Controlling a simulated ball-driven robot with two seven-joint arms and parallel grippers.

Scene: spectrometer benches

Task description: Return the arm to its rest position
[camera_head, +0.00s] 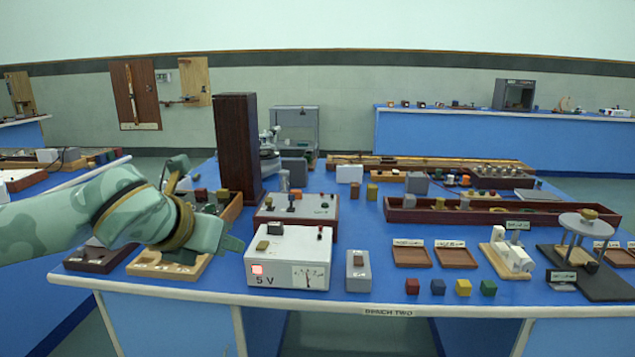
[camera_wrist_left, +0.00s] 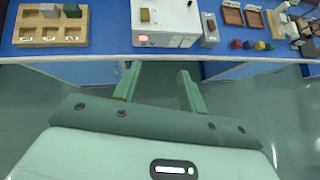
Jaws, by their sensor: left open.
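My left arm (camera_head: 130,210) comes in from the left, mint green with camouflage patches, and reaches over the front left of the blue bench. My left gripper (camera_head: 222,243) is in front of the wooden tray. In the left wrist view the two fingers of my left gripper (camera_wrist_left: 158,80) are apart with nothing between them. They point toward the bench's front edge and the white power unit. My right arm and gripper do not show.
The blue bench (camera_head: 400,303) has a white 5 V unit (camera_head: 307,252), several coloured cubes along the front and a wooden tray (camera_head: 152,268) partly behind my gripper. A tall dark box (camera_head: 236,140) stands behind my arm. Floor (camera_wrist_left: 40,100) lies clear before the bench.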

